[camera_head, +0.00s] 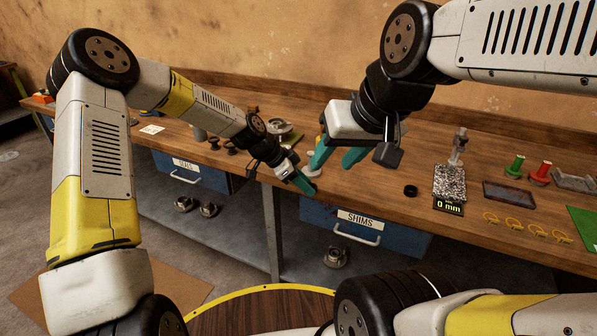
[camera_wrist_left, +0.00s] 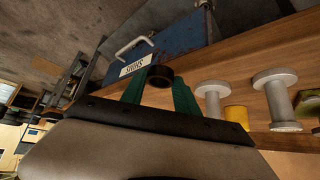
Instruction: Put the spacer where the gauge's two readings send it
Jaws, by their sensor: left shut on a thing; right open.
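My left gripper (camera_head: 303,183) is at the front edge of the bench, above the SHIMS drawer. In the left wrist view it is shut on a short black ring, the spacer (camera_wrist_left: 160,76), held between the green fingertips. In the head view the held ring cannot be made out. The gauge (camera_head: 458,148) stands on a speckled stone block (camera_head: 449,181), and its display (camera_head: 448,207) reads 0 mm. My right gripper (camera_head: 336,157) is open above the bench, just right of the left one. Another black ring (camera_head: 410,190) lies on the bench left of the gauge.
The blue SHIMS drawer (camera_head: 402,238) and SEALS drawer (camera_head: 208,180) are under the bench. Right of the gauge are a green spool (camera_head: 515,165), a red spool (camera_head: 540,172), a dark tray (camera_head: 508,195), several yellow rings (camera_head: 513,225) and a green mat (camera_head: 583,222). Pale spools (camera_wrist_left: 275,97) stand near the left gripper.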

